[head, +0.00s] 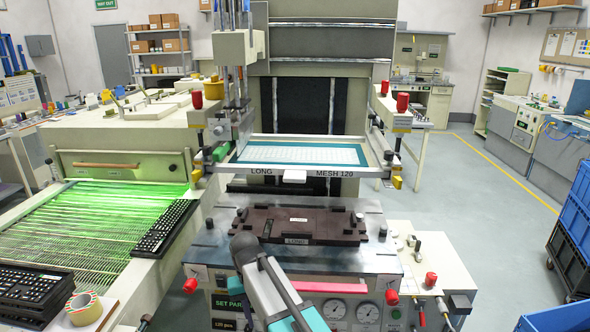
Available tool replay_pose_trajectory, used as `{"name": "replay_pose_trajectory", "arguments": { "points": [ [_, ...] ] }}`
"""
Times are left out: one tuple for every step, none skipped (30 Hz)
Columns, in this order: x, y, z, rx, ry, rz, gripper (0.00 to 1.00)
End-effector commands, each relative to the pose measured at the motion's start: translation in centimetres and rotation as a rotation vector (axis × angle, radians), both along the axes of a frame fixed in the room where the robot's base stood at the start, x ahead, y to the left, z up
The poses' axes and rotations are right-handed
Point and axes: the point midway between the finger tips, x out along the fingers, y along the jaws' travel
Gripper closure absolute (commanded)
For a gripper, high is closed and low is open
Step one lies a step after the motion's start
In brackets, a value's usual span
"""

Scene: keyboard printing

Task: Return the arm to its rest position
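Part of my arm shows at the bottom centre of the head view, as grey and teal links with a dark rounded joint in front of the printing machine. My gripper cannot be made out in this view, so its opening and anything in it are hidden. Behind the arm, a dark brown fixture (300,225) marked LONG lies on the machine's metal bed (360,262), with no keyboard seen on it. A screen frame (300,154) marked LONG and MESH 120 is held above the fixture.
At left, a black keyboard (166,228) lies at the right edge of a green-lit conveyor (85,225). Another keyboard (30,285) and a tape roll (84,308) are at lower left. Gauges (335,309) and red knobs face me. Blue crates (572,235) stand at right, beside open floor (490,200).

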Motion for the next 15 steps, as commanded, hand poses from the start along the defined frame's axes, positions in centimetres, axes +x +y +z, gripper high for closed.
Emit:
{"name": "replay_pose_trajectory", "arguments": {
  "points": [
    [-0.1, -1.0, -1.1, -0.008, 0.015, -0.014, 0.65],
    [-0.2, -1.6, -1.6, -0.012, 0.023, -0.021, 0.65],
    [-0.4, -2.4, -2.6, -0.018, 0.038, -0.032, 0.65],
    [-0.6, -3.1, -3.3, -0.024, 0.048, -0.041, 0.65],
    [-0.8, -3.8, -4.1, -0.028, 0.061, -0.051, 0.65],
    [-1.1, -4.8, -5.1, -0.035, 0.077, -0.063, 0.65],
    [-1.3, -5.5, -5.9, -0.040, 0.088, -0.072, 0.65],
    [-1.6, -6.2, -6.7, -0.045, 0.099, -0.082, 0.65],
    [-2.0, -7.0, -7.7, -0.050, 0.115, -0.094, 0.65],
    [-2.3, -7.7, -8.4, -0.054, 0.125, -0.103, 0.65],
    [-2.6, -8.4, -9.1, -0.057, 0.136, -0.112, 0.65],
    [-3.1, -9.2, -10.1, -0.061, 0.151, -0.123, 0.65],
    [-3.4, -9.9, -10.8, -0.065, 0.161, -0.131, 0.65],
    [-3.8, -10.5, -11.5, -0.068, 0.172, -0.140, 0.65],
    [-4.3, -11.3, -12.4, -0.071, 0.185, -0.150, 0.65]
  ]
}}
